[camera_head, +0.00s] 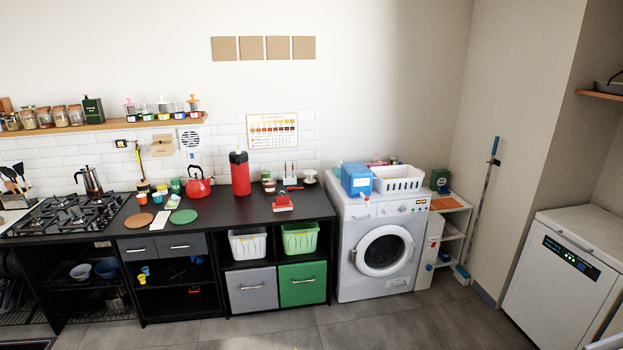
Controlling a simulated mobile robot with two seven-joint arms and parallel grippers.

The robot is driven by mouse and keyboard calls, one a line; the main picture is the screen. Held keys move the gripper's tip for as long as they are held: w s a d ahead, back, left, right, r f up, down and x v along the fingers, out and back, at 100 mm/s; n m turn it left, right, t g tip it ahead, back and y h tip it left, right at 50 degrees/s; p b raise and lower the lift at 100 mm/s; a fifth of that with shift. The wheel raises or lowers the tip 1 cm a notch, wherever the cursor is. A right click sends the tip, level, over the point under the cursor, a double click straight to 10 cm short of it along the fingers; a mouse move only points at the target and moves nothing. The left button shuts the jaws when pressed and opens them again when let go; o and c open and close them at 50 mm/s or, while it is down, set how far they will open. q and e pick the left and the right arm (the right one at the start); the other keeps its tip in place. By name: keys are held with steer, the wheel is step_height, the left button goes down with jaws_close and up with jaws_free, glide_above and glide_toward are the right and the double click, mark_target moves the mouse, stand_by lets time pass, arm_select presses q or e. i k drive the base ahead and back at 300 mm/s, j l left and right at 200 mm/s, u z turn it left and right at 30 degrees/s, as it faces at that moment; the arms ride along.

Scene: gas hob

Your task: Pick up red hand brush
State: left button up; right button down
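A small red item (283,203) lies near the front of the black counter (235,217), left of the washing machine. It looks like a block with a raised red part and may be the red hand brush, but it is too small to be sure. A thin red item (293,188) lies just behind it on the counter. Neither of my grippers is in view, and nothing visible is touching these items.
A tall red canister (239,173) and a red kettle (198,184) stand left of the red item. The washing machine (382,245) stands to the right, with a white basket (399,180) on top. Grey floor in front is clear.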

mark_target(282, 204)
steer(key=i, duration=2.4)
steer(key=i+j, duration=0.1)
steer(key=i, duration=2.25)
steer(key=l+z, duration=0.05)
steer(key=l, duration=0.05)
